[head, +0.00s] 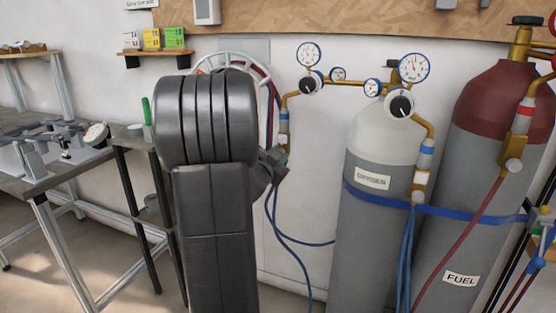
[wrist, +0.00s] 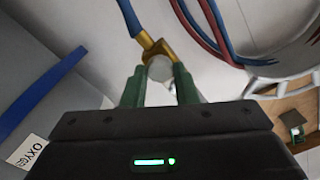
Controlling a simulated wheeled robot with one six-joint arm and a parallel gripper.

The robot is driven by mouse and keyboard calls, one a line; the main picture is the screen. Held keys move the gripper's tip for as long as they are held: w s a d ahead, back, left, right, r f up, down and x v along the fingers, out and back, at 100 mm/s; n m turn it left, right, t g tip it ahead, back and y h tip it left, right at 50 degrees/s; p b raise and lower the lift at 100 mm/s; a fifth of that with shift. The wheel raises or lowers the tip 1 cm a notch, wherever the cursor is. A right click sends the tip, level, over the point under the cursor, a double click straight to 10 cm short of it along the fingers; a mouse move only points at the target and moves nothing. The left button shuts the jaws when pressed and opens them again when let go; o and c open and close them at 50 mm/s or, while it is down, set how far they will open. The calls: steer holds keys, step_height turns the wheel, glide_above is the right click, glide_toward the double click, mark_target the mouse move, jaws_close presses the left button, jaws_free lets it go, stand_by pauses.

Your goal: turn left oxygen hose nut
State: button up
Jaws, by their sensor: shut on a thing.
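The left oxygen hose nut (wrist: 159,68) is a round grey piece at the end of a brass elbow (wrist: 153,46) with a blue hose (wrist: 130,18). My gripper (wrist: 160,88) has its two green fingers on either side of the nut, shut on it. The nut itself is hard to make out there.
The oxygen cylinder (head: 372,240) stands right of my gripper, with a blue strap (head: 385,204) around it. The red-topped fuel cylinder (head: 490,190) is farther right. Gauges (head: 308,54) are above. Coiled hoses hang on a wall rack (wrist: 285,90). A workbench (head: 50,178) is at left.

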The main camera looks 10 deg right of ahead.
steer(key=shift+m, duration=0.5)
steer(key=o, duration=1)
steer(key=shift+p+v, duration=0.8)
steer(key=shift+v, duration=6.15)
